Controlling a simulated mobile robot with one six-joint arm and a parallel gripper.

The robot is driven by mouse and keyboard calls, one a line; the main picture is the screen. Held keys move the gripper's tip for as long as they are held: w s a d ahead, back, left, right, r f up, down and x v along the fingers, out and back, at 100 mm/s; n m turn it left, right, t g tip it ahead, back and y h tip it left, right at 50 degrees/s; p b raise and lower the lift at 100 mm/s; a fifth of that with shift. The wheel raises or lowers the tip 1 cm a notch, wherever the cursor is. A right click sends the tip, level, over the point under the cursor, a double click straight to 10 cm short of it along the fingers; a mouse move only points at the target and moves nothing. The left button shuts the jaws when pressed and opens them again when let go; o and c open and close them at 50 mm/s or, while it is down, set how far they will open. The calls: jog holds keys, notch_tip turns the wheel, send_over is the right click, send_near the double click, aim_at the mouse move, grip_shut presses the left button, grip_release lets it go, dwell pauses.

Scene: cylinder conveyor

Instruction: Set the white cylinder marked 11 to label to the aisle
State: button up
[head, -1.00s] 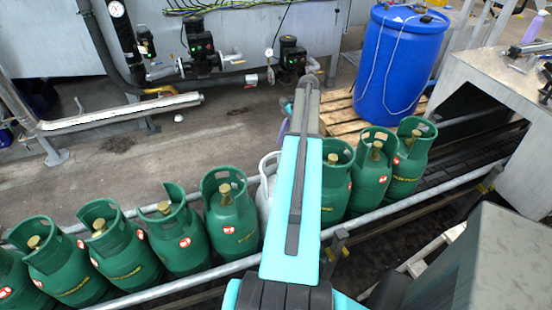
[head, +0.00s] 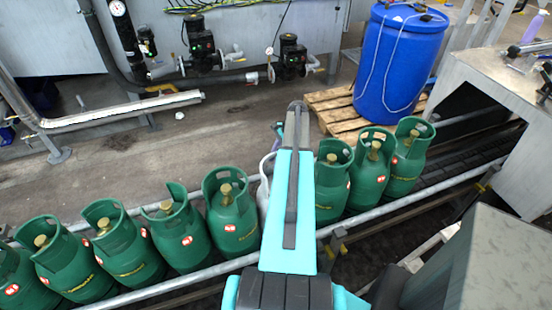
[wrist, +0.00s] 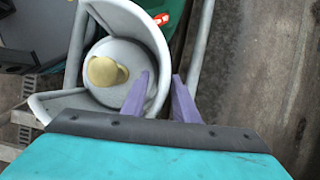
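The white cylinder (head: 264,190) stands in the row between green ones, mostly hidden behind my arm in the head view. In the wrist view the white cylinder (wrist: 122,52) shows its round collar and a brass valve in the middle. Its number is not visible. My gripper (wrist: 160,80) has two purple fingers, spread apart at the collar's rim. The left finger is inside the collar and the right one outside, with the collar wall between them. I cannot tell whether they touch it. In the head view my gripper is mostly hidden behind the arm.
Several green cylinders (head: 233,222) stand close on both sides along the conveyor, between metal rails (head: 205,273). Bare floor (head: 200,150) lies behind the conveyor. A blue barrel (head: 398,65) on a wooden pallet (head: 335,112) and wall pipes with pumps stand further back.

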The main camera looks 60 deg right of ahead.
jog(key=shift+f, duration=0.2)
grip_shut()
jog(key=shift+d, duration=0.1)
jog(key=shift+w, duration=0.1)
